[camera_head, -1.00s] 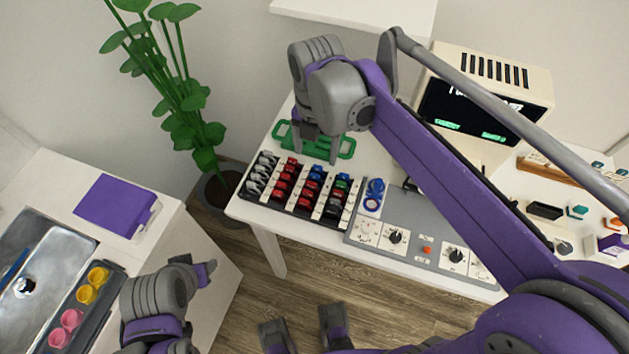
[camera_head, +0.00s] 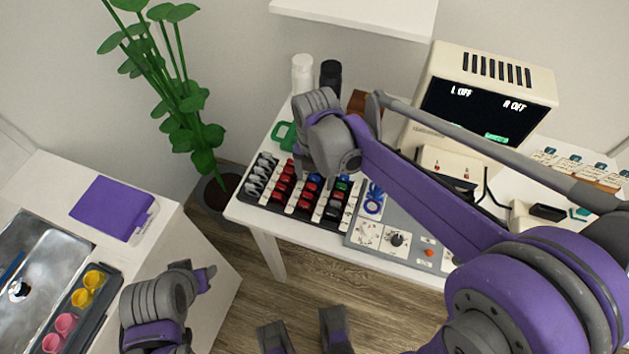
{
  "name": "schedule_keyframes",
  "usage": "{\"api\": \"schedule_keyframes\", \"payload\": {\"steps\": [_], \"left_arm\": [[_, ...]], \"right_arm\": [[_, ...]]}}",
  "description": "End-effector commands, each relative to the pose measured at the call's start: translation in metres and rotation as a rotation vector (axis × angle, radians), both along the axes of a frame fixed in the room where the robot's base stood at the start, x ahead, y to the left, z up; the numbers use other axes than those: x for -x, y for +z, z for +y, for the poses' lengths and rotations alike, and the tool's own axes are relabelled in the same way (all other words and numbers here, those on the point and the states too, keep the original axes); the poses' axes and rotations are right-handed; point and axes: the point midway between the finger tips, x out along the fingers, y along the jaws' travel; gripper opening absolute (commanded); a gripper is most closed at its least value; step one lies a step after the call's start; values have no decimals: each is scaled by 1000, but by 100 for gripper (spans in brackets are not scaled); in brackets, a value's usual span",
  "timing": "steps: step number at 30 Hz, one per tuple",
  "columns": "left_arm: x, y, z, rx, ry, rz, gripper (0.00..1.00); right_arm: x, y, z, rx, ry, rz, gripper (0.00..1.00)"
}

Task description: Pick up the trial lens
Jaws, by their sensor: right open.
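A black tray (camera_head: 325,218) on the white table holds rows of small trial lenses (camera_head: 282,188) with red, blue, green, black and grey parts. Which one is the trial lens of the task I cannot tell. My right gripper (camera_head: 308,174) is open above the back middle of the tray, its fingers pointing down and hiding some lenses. I cannot tell whether it touches any. A blue lens-like piece (camera_head: 374,199) sits beside the tray, partly behind my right arm. My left gripper (camera_head: 197,280) is at lower left, over the side cabinet's edge; its jaw gap is not clear.
A green handled item (camera_head: 284,135) lies behind the tray, partly hidden. White (camera_head: 302,73) and black (camera_head: 330,76) bottles stand behind. A grey control panel (camera_head: 428,263) and a beige monitor (camera_head: 490,95) are right.

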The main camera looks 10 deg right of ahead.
Motion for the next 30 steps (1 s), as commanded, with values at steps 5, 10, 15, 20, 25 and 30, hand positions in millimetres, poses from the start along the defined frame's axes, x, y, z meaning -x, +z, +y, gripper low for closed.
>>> {"api": "schedule_keyframes", "payload": {"steps": [5, 10, 15, 20, 25, 30], "left_arm": [[0, 0, 0, 0, 0, 0, 50], [0, 0, 0, 0, 0, 0, 50], [0, 0, 0, 0, 0, 0, 50], [0, 0, 0, 0, 0, 0, 50], [0, 0, 0, 0, 0, 0, 50], [0, 3, 0, 0, 0, -1, 50]], "right_arm": [[0, 0, 0, 0, 0, 0, 77], [0, 1, 0, 0, 0, 0, 46], [0, 1, 0, 0, 0, 0, 16], [0, 1, 0, 0, 0, 0, 0], [0, 1, 0, 0, 0, 0, 0], [0, 19, 0, 0, 0, 0, 0]]}}
